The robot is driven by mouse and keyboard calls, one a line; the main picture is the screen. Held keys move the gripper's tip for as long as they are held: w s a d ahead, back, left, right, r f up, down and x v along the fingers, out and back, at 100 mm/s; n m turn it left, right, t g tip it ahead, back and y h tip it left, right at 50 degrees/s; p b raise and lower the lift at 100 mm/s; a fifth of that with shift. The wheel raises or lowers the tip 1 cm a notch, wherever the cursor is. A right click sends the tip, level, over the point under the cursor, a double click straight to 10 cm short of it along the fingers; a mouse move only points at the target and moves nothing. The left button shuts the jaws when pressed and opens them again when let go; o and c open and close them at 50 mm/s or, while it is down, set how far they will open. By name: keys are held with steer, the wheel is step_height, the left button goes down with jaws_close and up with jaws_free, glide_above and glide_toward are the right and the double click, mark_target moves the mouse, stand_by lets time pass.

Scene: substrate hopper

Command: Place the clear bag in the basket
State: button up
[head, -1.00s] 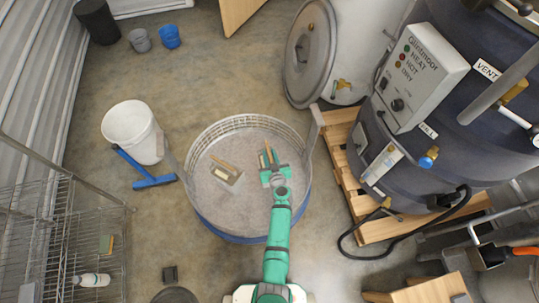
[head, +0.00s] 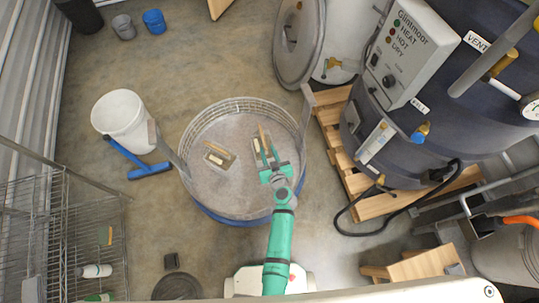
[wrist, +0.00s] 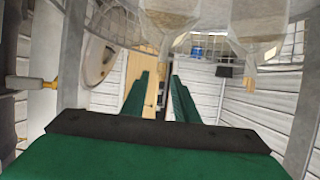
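I cannot tell which the task means. The wrist view has clear, pale brown-tinted shapes (wrist: 172,22) along its top edge, above the fingers in the picture. My gripper (head: 267,158) reaches over the tub's right half. In the wrist view its green fingers (wrist: 160,92) are apart, with only background between them.
A white bucket (head: 122,118) and a blue squeegee (head: 150,170) are left of the tub. A wire rack (head: 50,235) is lower left. A dark tank (head: 445,130) on a wooden pallet (head: 335,130) is right, with a black hose.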

steer(key=s+r+m+h, duration=0.1)
steer(key=s+r, duration=0.2)
steer(key=s, duration=0.8)
steer(key=s+r+m+h, duration=0.1)
steer(key=s+r+h, duration=0.15)
steer(key=s, duration=0.85)
steer(key=s+a+r+t, duration=0.1)
steer(key=s+r, duration=0.5)
steer(key=r, duration=0.6)
steer(key=s+a+r+t, duration=0.1)
steer(key=s+r, duration=0.5)
steer(key=r, duration=0.6)
steer(key=shift+s+a+y, duration=0.35)
steer(key=shift+a+y, duration=0.05)
steer(key=shift+y, duration=0.05)
